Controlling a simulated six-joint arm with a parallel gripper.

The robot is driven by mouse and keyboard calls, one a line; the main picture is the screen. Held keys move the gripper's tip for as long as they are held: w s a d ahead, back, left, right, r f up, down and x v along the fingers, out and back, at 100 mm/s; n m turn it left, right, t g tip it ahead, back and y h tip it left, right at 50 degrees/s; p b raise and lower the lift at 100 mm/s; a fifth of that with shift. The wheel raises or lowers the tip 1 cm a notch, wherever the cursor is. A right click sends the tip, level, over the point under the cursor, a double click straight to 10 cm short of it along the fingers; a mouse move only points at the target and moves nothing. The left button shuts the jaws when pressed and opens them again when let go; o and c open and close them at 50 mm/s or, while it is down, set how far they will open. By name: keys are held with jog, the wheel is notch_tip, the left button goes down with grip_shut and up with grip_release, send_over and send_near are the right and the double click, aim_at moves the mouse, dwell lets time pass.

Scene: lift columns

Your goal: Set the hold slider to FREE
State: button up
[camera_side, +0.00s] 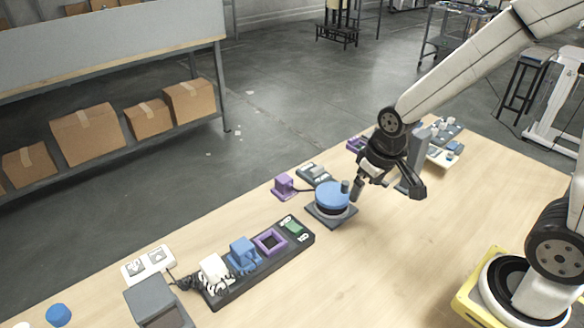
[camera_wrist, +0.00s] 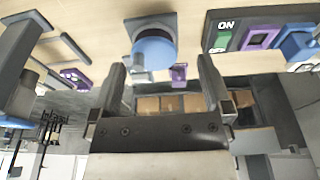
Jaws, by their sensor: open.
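My gripper (camera_side: 387,187) is in the air above the table, just right of the blue round dial. Its two fingers are apart, with nothing between them, in the wrist view (camera_wrist: 162,75). I cannot surely pick out the hold slider, and no HOLD or FREE lettering is readable. A small grey panel (camera_side: 314,174) lies behind the dial; I cannot tell whether it carries the slider. A grey upright column (camera_side: 417,150) stands partly behind my gripper and shows at the left of the wrist view (camera_wrist: 18,72).
The blue dial (camera_side: 332,197) with a raised knob sits on a dark base. A dark power strip (camera_side: 303,240) holds plugs, a purple socket and a green switch. A purple block (camera_side: 284,186) is beside the dial. More small devices (camera_side: 447,131) stand at the far right.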

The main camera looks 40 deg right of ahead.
jog(key=w+d+f+g, duration=0.1)
jog(key=w+d, duration=0.2)
jog(key=w, duration=0.9)
jog(key=g, duration=0.1)
send_over(317, 168)
jog(key=s, duration=0.1)
jog(key=f, duration=0.3)
jog(key=shift+a+f, duration=0.25)
jog(key=shift+f, duration=0.05)
jog(key=shift+w+d+f, duration=0.3)
jog(key=shift+w, duration=0.15)
jog(key=shift+f, duration=0.15)
jog(key=shift+f, duration=3.75)
grip_shut()
